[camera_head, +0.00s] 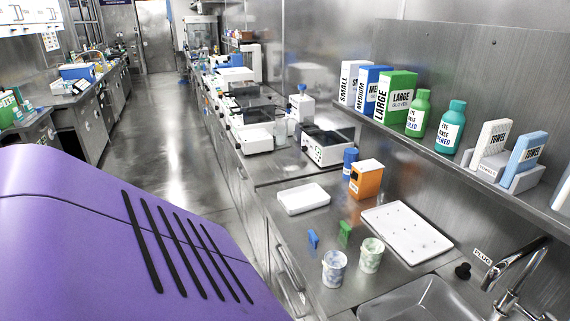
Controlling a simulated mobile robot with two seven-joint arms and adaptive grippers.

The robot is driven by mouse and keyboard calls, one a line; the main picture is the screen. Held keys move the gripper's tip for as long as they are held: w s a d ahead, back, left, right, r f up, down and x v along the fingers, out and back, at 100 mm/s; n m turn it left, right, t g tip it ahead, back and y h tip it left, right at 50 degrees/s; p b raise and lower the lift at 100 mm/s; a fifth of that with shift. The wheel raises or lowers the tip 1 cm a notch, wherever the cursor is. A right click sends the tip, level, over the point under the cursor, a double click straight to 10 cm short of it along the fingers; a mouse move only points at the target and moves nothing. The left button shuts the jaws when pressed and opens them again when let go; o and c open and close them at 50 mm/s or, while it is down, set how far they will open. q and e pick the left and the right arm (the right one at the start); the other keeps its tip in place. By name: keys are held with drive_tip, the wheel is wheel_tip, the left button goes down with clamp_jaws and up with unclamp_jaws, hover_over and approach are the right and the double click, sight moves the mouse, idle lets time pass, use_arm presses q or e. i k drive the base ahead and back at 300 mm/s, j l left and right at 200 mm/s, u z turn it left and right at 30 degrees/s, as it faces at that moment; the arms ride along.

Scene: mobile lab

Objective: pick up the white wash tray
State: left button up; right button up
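A small white rectangular tray (303,199) lies flat on the steel counter, left of the orange box. A larger flat white tray (407,232) with small marks or holes on its surface lies further right, near the sink. The frame carries no label telling which one is the wash tray. Both trays are fully visible, with nothing gripping them. Neither of my grippers shows in the head view.
An orange box (366,179) and blue bottle (350,161) stand behind the small tray. Two patterned cups (334,268) and blue and green small items (345,233) are in front. A sink (425,301) is at lower right; a shelf (460,160) overhangs the counter.

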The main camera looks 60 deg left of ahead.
sight(297, 201)
drive_tip(key=u, duration=1.75)
drive_tip(key=z, duration=0.5)
drive_tip(key=i+j+z, duration=0.25)
drive_tip(key=j+z, duration=0.2)
drive_tip(key=j, duration=0.2)
drive_tip(key=i+j+z, duration=0.1)
drive_tip(key=j+z, duration=0.15)
drive_tip(key=j, duration=0.15)
